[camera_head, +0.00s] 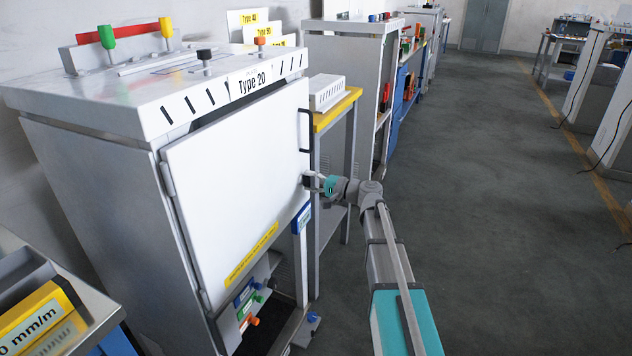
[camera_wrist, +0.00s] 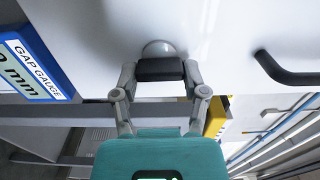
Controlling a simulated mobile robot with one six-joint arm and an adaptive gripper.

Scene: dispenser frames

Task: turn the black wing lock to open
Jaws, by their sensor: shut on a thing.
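The black wing lock (camera_wrist: 160,70) sits on a round light-grey base on the white cabinet door (camera_head: 235,165). In the wrist view my gripper (camera_wrist: 160,80) has one finger at each end of the wing and is shut on it. The wing lies level across that picture. In the head view my gripper (camera_head: 312,182) is at the right edge of the door, below the black handle, and mostly covers the lock.
A black bar handle (camera_head: 304,130) stands out from the door above the lock; it also shows at the right in the wrist view (camera_wrist: 285,70). A blue gap gauge label (camera_wrist: 35,65) is at the left there. A yellow-edged table (camera_head: 338,108) stands beside the cabinet. The floor to the right is clear.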

